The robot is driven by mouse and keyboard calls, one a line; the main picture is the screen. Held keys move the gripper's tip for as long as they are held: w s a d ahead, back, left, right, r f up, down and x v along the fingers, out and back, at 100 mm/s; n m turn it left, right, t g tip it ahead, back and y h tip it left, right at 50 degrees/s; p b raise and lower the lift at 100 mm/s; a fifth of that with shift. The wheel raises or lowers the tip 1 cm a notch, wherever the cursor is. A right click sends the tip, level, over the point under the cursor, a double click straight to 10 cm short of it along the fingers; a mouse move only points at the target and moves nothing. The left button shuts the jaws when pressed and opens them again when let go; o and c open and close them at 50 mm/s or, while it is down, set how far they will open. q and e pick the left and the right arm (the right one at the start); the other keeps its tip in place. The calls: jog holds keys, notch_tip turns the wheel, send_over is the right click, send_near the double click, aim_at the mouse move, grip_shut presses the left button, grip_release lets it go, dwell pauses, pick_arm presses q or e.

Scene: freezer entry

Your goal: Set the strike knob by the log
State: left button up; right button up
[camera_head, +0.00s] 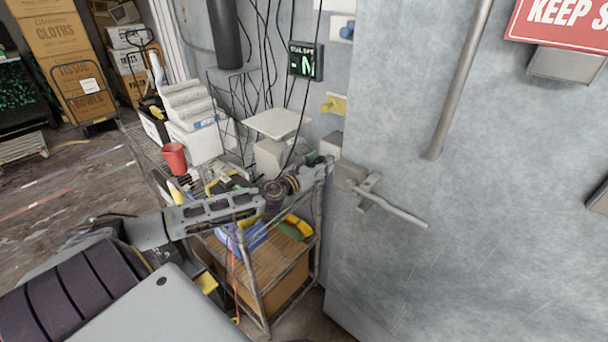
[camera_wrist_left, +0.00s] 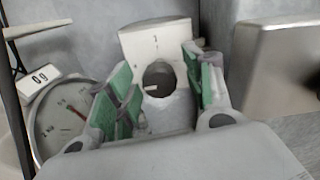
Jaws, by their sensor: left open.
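My left gripper (camera_head: 322,165) reaches to a small pale box (camera_head: 331,144) on the wall beside the freezer door. In the left wrist view its green-padded fingers (camera_wrist_left: 160,95) are open and spread. Between them is a round grey knob (camera_wrist_left: 160,80) with a dark face, in front of a white plate (camera_wrist_left: 150,40) with a small mark. I cannot tell whether the fingers touch the knob, or its exact setting. A black display (camera_head: 305,61) with green writing and a large sign like "N" hangs on the wall above; it may be the log. My right gripper is not in view.
A round gauge (camera_wrist_left: 62,118) and a white tag (camera_wrist_left: 38,82) are left of the fingers. A metal block (camera_wrist_left: 278,65) is close on the right. The door handle (camera_head: 390,207) is right of the gripper. A cluttered cart (camera_head: 268,290) stands below my arm.

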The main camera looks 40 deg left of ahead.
pick_arm(q)
jog(key=s, duration=1.1)
jog(key=shift+s+a, duration=0.35)
jog(key=shift+a, duration=0.1)
dwell(1.4)
dwell(0.5)
